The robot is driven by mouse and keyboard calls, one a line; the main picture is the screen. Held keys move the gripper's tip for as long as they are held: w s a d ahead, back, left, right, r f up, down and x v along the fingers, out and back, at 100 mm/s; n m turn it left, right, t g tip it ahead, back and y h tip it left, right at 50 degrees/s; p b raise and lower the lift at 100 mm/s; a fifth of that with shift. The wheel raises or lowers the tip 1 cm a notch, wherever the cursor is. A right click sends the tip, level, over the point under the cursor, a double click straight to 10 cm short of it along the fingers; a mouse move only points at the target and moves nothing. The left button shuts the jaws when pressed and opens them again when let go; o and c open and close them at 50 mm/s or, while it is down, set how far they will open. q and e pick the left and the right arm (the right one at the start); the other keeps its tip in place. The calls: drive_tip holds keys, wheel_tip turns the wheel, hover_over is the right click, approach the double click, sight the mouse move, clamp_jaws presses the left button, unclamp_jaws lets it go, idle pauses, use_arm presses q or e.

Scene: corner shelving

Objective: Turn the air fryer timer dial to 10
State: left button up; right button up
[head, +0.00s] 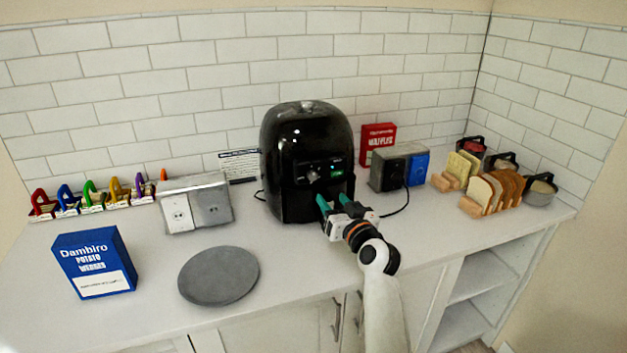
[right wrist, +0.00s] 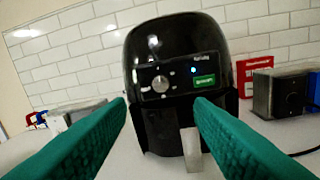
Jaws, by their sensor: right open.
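The black air fryer (head: 290,150) stands on the white counter against the tiled wall. It also fills the middle of the right wrist view (right wrist: 150,60). Its round silver dial (right wrist: 161,84) is on the front panel, left of a green display (right wrist: 204,81). In the head view the dial (head: 313,176) is small, and its setting is too small to read. My right gripper (head: 333,203) is open and empty in front of the lower front of the fryer. In the right wrist view its green fingers (right wrist: 160,112) are spread wide, below and either side of the dial, apart from it. My left gripper is not in view.
A grey round plate (head: 219,276) and a blue potato wedges box (head: 93,264) are on the left. Bread in a wooden rack (head: 493,192) stands far right.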

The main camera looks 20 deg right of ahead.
sight(314, 177)
drive_tip(key=w, duration=0.7)
drive_tip(key=w+a, duration=0.1)
drive_tip(key=w, duration=0.2)
drive_tip(key=shift+w+p, duration=0.3)
drive_tip(key=shift+w, duration=0.05)
drive_tip(key=shift+c, duration=0.2)
drive_tip(key=c, duration=1)
drive_tip(key=shift+o, duration=0.2)
drive_tip(key=shift+f+m, duration=0.1)
drive_tip(key=shift+m, duration=0.2)
drive_tip(key=m, duration=0.2)
drive_tip(key=shift+m+b, duration=0.3)
drive_tip(key=m, duration=0.2)
drive_tip(key=shift+m, duration=0.4)
drive_tip(key=m, duration=0.6)
drive_tip(key=shift+t+h, duration=0.3)
drive_tip(key=shift+f, duration=0.1)
